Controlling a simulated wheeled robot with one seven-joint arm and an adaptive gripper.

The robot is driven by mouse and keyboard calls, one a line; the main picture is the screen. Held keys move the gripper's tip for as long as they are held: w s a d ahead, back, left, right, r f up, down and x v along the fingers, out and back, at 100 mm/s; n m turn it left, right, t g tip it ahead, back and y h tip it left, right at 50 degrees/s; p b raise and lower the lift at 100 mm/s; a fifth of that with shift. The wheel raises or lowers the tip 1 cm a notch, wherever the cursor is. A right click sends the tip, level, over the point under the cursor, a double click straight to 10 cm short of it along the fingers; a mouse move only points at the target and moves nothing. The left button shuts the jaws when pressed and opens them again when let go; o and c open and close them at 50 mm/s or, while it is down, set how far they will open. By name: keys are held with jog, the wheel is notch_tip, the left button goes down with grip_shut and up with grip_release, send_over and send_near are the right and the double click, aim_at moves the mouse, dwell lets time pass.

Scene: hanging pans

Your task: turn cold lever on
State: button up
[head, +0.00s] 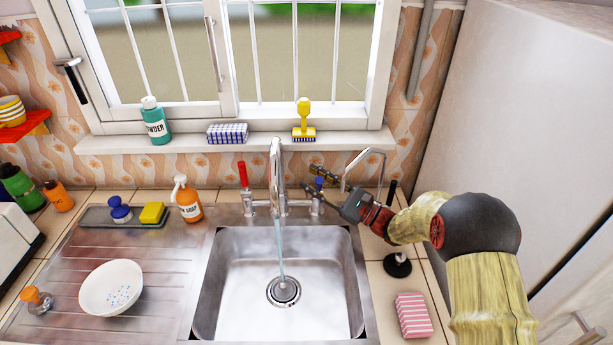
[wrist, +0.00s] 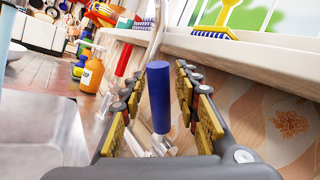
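The cold lever (head: 319,183) has a blue handle and sits to the right of the tap (head: 276,175). In the wrist view the blue handle (wrist: 159,97) stands close to upright between my two fingers. My gripper (head: 314,179) is open around it, with a visible gap on each side in the wrist view (wrist: 160,78). The red-handled lever (head: 243,174) stands upright left of the tap. A thin stream of water falls from the tap into the sink (head: 235,290).
The window sill (head: 190,143) runs just behind the tap, with a yellow brush (head: 304,120) on it. A soap bottle (head: 187,200) stands left of the red lever. A bent metal rack (head: 365,160) and dark-based stand (head: 398,265) are near my arm.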

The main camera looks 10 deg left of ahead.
jog(key=v, duration=0.9)
jog(key=shift+d, duration=0.2)
